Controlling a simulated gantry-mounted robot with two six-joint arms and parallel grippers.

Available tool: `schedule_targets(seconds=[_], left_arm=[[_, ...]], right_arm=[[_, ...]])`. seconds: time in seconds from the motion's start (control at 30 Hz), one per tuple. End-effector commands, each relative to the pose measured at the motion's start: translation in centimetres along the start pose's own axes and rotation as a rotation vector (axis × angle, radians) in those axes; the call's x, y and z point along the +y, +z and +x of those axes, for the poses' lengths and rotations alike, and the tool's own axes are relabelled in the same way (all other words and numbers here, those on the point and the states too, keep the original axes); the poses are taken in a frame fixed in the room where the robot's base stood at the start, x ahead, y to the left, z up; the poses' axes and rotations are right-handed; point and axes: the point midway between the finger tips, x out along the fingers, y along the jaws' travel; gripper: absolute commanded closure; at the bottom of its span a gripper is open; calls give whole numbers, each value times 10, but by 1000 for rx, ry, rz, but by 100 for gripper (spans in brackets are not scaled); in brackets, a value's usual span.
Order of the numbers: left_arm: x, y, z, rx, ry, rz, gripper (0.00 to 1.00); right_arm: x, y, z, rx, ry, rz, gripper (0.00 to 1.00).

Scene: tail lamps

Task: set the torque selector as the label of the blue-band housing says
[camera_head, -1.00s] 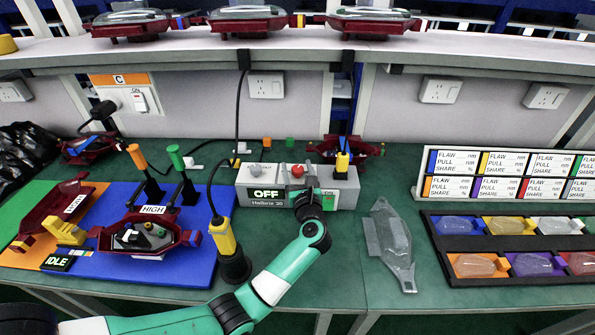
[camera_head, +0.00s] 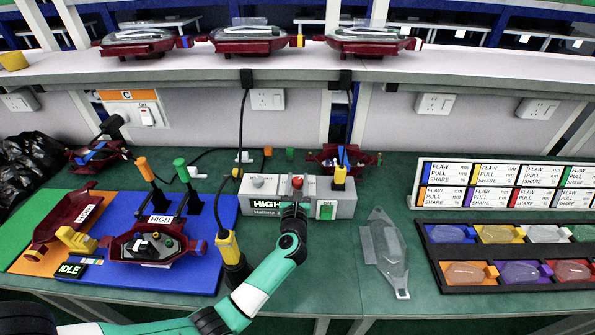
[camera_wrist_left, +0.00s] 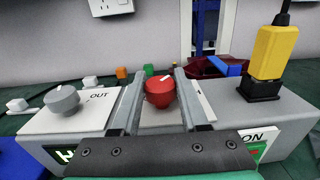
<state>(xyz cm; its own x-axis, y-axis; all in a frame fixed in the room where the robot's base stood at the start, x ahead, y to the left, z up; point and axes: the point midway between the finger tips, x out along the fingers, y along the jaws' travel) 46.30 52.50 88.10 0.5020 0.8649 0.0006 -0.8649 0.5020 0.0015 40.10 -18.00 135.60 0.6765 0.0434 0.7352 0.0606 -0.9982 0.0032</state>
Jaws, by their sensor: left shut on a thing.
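The torque box (camera_head: 340,204) stands at the back middle of the bench, with a red selector knob (camera_head: 297,181) on top and a display (camera_head: 266,203) that reads HIGH. My left gripper (camera_head: 295,206) is at the red knob. In the left wrist view, its two fingers stand either side of the red knob (camera_wrist_left: 159,92), shut on it, and the knob's white mark points up and right. A dark red housing (camera_head: 150,246) with a blue band (camera_head: 200,247) at its right end lies on the blue mat. Its label (camera_head: 160,219) reads HIGH. My right gripper is not in view.
A grey knob (camera_head: 258,181) and a yellow plug (camera_head: 340,176) are on the box. A yellow-and-black driver (camera_head: 231,255) stands left of my left arm.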

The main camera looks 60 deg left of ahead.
Motion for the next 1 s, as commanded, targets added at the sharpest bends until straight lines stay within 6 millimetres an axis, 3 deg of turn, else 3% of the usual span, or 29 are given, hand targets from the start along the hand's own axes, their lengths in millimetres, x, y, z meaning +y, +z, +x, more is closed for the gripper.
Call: schedule_targets(seconds=[0.03, 0.13, 0.57, 0.6, 0.7, 0.77, 1.0], left_arm=[[4, 8, 0, 7, -37, 4, 100], [3, 5, 0, 6, -114, 3, 100], [0, -1, -1, 1, -181, -2, 100], [0, -1, -1, 1, -181, -2, 50], [0, 0, -1, 1, -180, -2, 32], [0, 0, -1, 1, -180, -2, 26], [0, 0, -1, 1, -180, -2, 26]], right_arm=[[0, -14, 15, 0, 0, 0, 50], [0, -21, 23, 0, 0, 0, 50], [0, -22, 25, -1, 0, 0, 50], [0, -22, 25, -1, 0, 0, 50], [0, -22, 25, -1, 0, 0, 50], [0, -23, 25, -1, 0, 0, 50], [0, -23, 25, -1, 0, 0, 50]])
